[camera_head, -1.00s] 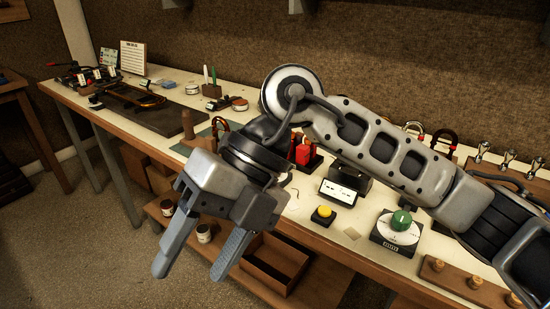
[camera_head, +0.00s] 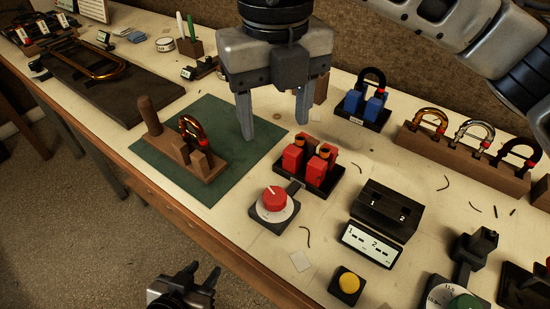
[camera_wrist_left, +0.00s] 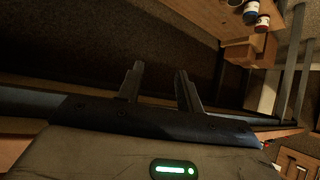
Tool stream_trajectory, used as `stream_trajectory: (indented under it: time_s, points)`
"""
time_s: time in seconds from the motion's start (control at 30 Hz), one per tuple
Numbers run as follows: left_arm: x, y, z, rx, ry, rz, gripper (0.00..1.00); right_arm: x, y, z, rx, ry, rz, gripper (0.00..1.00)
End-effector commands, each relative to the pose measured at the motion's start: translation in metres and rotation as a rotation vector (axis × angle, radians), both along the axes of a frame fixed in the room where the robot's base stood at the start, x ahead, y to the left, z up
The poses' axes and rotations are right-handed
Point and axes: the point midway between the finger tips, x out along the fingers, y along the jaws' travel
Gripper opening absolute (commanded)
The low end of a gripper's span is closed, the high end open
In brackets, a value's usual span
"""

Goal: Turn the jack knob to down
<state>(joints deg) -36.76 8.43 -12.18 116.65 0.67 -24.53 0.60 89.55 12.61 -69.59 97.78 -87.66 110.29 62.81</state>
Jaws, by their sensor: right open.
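A red knob (camera_head: 274,197) sits on a round white dial on a dark square base, joined by a short bar to a black stand with red blocks (camera_head: 311,166). Its pale mark points to the upper left. A green knob (camera_head: 465,303) on a white dial is partly cut off at the bottom right. No label shows which one is the jack knob. My right gripper (camera_head: 276,130) is open and empty, fingers down, above the green mat behind the red knob. My left gripper (camera_head: 203,275) is low at the front, off the table edge; the left wrist view shows its fingers (camera_wrist_left: 158,75) apart and empty.
A wooden stand with a brass shackle (camera_head: 195,135) is on the green mat (camera_head: 150,158). A black box (camera_head: 386,207), white display (camera_head: 372,244) and yellow button (camera_head: 348,283) lie right of the red knob. Blue blocks (camera_head: 364,105) and a shackle rack (camera_head: 460,160) stand behind.

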Motion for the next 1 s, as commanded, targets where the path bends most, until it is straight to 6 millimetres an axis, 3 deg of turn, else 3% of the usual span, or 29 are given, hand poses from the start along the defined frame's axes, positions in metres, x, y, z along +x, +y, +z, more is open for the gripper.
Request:
stream_trajectory:
  time_s: [0.3,0.7,1.0]
  points:
    - [-0.016,0.001,-0.004,0.004,0.04,-0.001,0.36,-0.002,0.0,-0.057,0.0,0.006,0.002,0.57]
    - [-0.01,0.002,0.005,0.009,0.029,0.003,0.36,-0.002,0.0,-0.135,0.001,0.004,0.002,0.57]
    - [-0.008,0.003,0.004,0.009,0.029,0.008,0.36,-0.002,0.0,-0.154,0.003,0.001,0.003,0.57]
